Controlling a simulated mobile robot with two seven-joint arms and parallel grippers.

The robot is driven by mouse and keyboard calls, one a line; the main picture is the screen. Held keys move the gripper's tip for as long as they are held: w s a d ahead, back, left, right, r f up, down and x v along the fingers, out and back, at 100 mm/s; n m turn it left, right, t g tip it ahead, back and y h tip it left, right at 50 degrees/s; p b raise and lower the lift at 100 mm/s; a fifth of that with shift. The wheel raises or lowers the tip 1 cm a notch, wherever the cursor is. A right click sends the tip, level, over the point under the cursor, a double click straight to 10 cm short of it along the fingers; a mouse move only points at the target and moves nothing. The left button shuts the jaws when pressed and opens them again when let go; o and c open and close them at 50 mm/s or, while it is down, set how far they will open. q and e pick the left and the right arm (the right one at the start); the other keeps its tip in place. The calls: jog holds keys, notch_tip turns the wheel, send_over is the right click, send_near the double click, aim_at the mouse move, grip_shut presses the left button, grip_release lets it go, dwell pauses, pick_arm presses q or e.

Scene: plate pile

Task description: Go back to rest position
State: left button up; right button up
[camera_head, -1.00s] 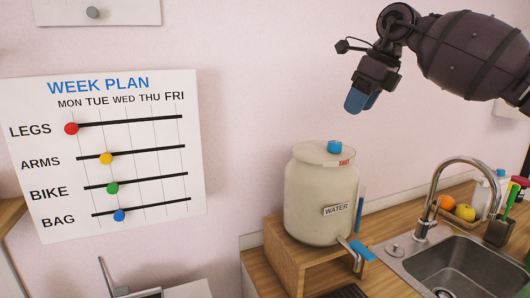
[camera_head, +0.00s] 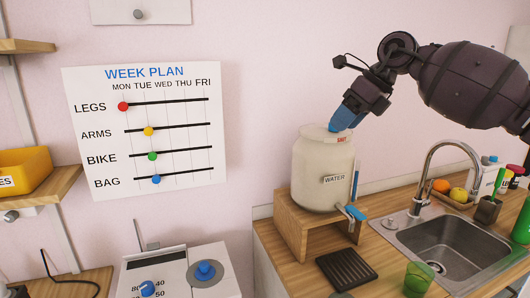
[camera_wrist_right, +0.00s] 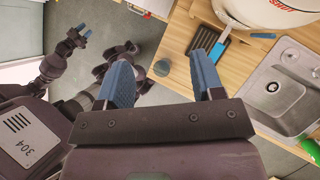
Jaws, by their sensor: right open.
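My right gripper (camera_head: 345,117) is in the air, its blue fingers overlapping the blue lid knob of the cream water jar (camera_head: 322,175) in the head view. Whether they touch cannot be told there. In the right wrist view, my right gripper's fingers (camera_wrist_right: 165,82) are spread with nothing between them, and the jar (camera_wrist_right: 250,12) is beyond them at the top right. My left gripper (camera_wrist_right: 76,38) shows small at the upper left of that view, away from the counter; its jaw gap is unclear. It is outside the head view.
The jar stands on a wooden stand (camera_head: 291,222) with a blue-handled tap (camera_head: 356,213). A sink (camera_head: 450,245), a black drip tray (camera_head: 346,268) and a green cup (camera_head: 417,279) are to its right or in front. A week-plan board (camera_head: 145,135) hangs left. The air left of the jar is clear.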

jog(key=s+a+f+m+t+y, duration=0.2)
jog(key=s+a+f+m+y, duration=0.2)
jog(key=a+f+y, duration=0.25)
jog(key=s+a+f+m+t+y, duration=0.2)
jog(key=s+a+f+m+y, duration=0.15)
jog(key=a+f+y, duration=0.3)
jog(key=s+d+f+m+t+h, duration=0.45)
jog(key=d+f+m+h, duration=0.5)
jog(key=m, duration=0.65)
jog(key=s+d+f+m+t+h, duration=0.5)
jog(key=d+f+m+h, duration=0.4)
jog(key=m, duration=0.7)
jog(key=s+d+f+m+g, duration=0.2)
jog(key=s+f+g, duration=0.2)
jog(key=s, duration=0.4)
jog(key=s+d+f+m+g+h, duration=0.15)
jog(key=s+f+g, duration=0.3)
jog(key=s, duration=0.45)
jog(key=s+d+f+m+g, duration=0.1)
jog(key=s+f+m+g, duration=0.3)
jog(key=s, duration=0.4)
jog(key=w+f+n+t+y, duration=0.1)
jog(key=w+f+t, duration=0.6)
jog(key=f, duration=0.3)
jog(key=shift+f+n+t, duration=0.25)
jog(key=shift+n+t, duration=0.15)
jog(key=shift+t, duration=0.2)
